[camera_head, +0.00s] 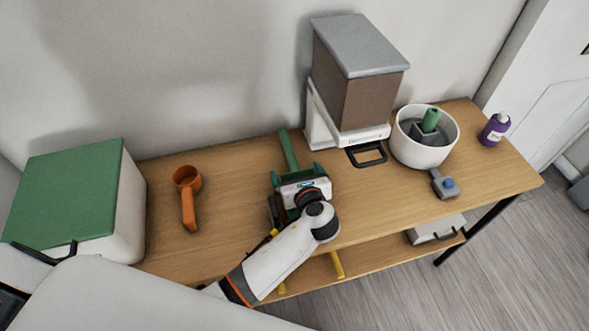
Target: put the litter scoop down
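A green tool that I take for the litter scoop (289,151) is at the middle of the wooden table, its straight handle pointing to the wall. Its wider green part shows on both sides of my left gripper (301,184). My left gripper is right over this wider part, seen from above and behind. Its fingertips are hidden by its own body, so I cannot tell whether they are closed on the scoop, or whether the scoop touches the table. My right gripper is not in view.
An orange cup scoop (187,196) lies left, beside a green-lidded white box (75,190). A brown container with a grey lid (360,70) stands behind. To the right are a white bowl (412,151), a small grey tool (443,184) and a purple bottle (494,130).

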